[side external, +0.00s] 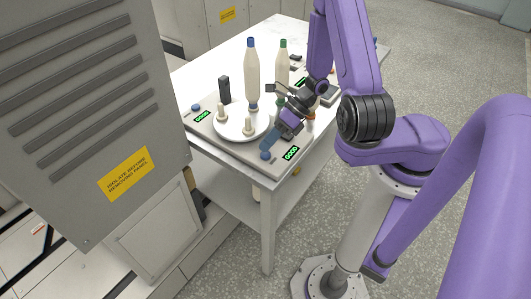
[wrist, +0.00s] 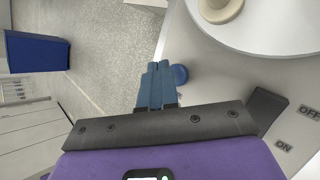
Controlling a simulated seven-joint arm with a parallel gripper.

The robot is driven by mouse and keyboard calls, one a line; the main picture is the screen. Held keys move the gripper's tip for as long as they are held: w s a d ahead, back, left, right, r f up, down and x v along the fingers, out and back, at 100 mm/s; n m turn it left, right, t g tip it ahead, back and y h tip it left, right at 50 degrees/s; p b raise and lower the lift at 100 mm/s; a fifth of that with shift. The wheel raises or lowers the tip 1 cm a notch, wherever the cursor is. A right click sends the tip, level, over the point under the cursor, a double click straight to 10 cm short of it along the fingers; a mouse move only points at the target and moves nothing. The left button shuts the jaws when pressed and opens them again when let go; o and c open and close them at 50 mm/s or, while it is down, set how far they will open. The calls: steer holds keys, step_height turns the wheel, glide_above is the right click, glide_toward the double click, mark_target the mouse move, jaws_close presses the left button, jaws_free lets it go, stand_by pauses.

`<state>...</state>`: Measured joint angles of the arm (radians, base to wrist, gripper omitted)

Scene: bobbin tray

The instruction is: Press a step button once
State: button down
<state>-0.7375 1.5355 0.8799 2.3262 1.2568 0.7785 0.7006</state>
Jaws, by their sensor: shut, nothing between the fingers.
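A blue step button (side external: 265,155) sits at the near corner of the tray panel, beside a lit green display (side external: 291,153). My gripper (side external: 267,146) points down at it with its blue fingers shut and empty. In the wrist view my gripper's fingertips (wrist: 158,66) are side by side, and the blue button (wrist: 180,75) shows just to their right, partly behind them. I cannot tell whether the fingers touch the button. A second blue button (side external: 196,107) sits at the panel's left end, beside another green display (side external: 202,116).
A round white plate (side external: 233,136) with pegs stands behind the near button. Two tall bobbins, one blue-topped (side external: 252,75) and one green-topped (side external: 283,62), stand close to my arm. A black post (side external: 224,88) is at left. A grey cabinet (side external: 90,100) flanks the table (side external: 195,80).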

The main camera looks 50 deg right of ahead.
mark_target(268, 152)
steer(key=shift+f, duration=0.3)
steer(key=shift+f, duration=0.4)
stand_by(0.7)
steer(key=shift+r, duration=0.85)
steer(key=shift+r, duration=2.5)
stand_by(0.7)
